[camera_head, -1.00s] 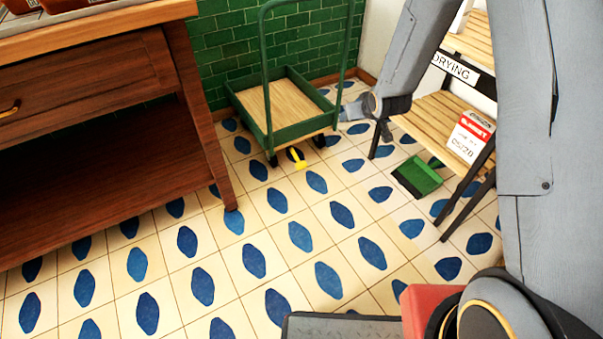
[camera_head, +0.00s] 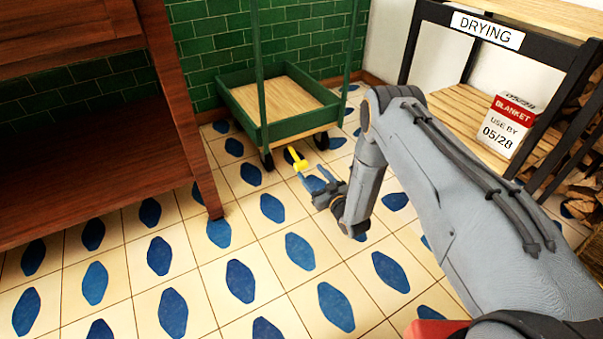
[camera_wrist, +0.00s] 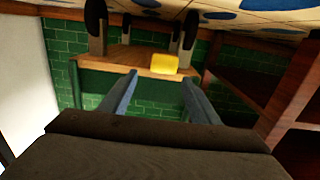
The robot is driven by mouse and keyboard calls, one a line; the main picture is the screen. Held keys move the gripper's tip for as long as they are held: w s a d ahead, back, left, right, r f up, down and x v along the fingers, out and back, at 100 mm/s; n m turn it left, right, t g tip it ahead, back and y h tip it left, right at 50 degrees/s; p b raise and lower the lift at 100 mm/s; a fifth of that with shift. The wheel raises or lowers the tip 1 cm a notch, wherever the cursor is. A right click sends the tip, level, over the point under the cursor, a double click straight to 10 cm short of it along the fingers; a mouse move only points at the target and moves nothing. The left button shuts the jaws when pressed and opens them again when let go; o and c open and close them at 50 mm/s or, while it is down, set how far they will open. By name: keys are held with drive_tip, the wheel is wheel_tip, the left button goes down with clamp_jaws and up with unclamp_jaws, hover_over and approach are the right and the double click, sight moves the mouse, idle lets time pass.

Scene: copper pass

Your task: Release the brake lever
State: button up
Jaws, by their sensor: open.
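The brake lever (camera_head: 298,162) is a small yellow pedal low at the front of the green cart (camera_head: 263,127), near its wheels. In the wrist view, which looks upside down, the yellow lever (camera_wrist: 164,64) lies just beyond and between my fingertips. My gripper (camera_head: 312,179) is open and empty, low over the floor just in front of the lever, a little to its right in the head view. The gripper's two blue-grey fingers also show in the wrist view (camera_wrist: 159,78). Contact between fingers and lever cannot be told.
A dark wooden cabinet (camera_head: 185,110) stands at the left. A drying rack (camera_head: 450,98) with a blanket box (camera_head: 508,125) stands at the right. A green tiled wall (camera_head: 300,35) is behind the cart. The tiled floor (camera_head: 215,265) in front is clear.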

sight(303, 167)
drive_tip(key=shift+s+a+f, duration=0.15)
drive_tip(key=shift+f, duration=0.45)
drive_tip(key=shift+a+b, duration=0.15)
drive_tip(key=shift+b, duration=0.15)
drive_tip(key=b+x, duration=0.3)
drive_tip(key=x, duration=0.4)
drive_tip(key=shift+w+a+r+b, duration=0.15)
drive_tip(key=shift+w+b, duration=0.05)
drive_tip(key=shift+b, duration=0.15)
clamp_jaws()
